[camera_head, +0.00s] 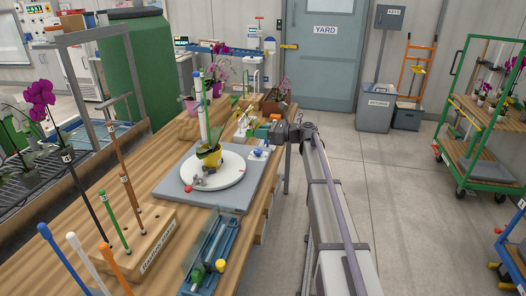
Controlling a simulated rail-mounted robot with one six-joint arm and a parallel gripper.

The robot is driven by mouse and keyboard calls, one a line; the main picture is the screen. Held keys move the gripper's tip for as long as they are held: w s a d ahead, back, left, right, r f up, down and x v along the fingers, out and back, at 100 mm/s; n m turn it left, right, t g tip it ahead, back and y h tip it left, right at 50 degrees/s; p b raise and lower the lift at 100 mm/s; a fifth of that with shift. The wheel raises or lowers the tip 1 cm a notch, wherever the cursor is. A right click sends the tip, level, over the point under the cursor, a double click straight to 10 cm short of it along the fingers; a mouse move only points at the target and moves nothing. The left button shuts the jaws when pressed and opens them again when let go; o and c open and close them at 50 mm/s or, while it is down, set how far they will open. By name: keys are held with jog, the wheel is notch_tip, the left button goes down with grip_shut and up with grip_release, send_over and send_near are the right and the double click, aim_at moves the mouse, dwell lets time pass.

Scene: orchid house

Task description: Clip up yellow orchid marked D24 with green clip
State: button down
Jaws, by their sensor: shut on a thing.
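A potted orchid in a yellow pot (210,157) stands on a white round turntable (228,178) on the bench. A tall white stake with green bands (203,110) rises upright from the pot. Pale yellow blooms (247,122) hang out to the right of the stake, close to my gripper. My gripper (268,132) reaches in from the right at bloom height, to the right of the pot. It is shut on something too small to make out. The D24 mark is not readable, and I cannot pick out the green clip.
A wooden rack (150,238) with coloured stakes stands front left. A blue tray (214,250) with small yellow and green pieces lies in front of the turntable. Purple orchids (40,95) stand far left. A green trolley (470,145) is right; floor between is clear.

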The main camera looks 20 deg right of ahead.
jog(key=shift+t+y, duration=0.3)
jog(key=shift+y, duration=0.2)
jog(key=shift+s+r+x, duration=0.1)
jog(key=shift+r+x, duration=0.15)
jog(key=shift+x, duration=2.05)
jog(key=shift+s+r+x, duration=0.1)
jog(key=shift+r+x, duration=0.2)
jog(key=shift+x, duration=2)
jog(key=shift+s+r+x, duration=0.1)
jog(key=shift+r+x, duration=0.15)
jog(key=shift+x, duration=2.05)
jog(key=shift+w+a, duration=0.1)
jog(key=shift+a, duration=0.2)
jog(key=shift+x, duration=1.2)
jog(key=c, duration=1)
grip_release()
jog(key=shift+d, duration=0.15)
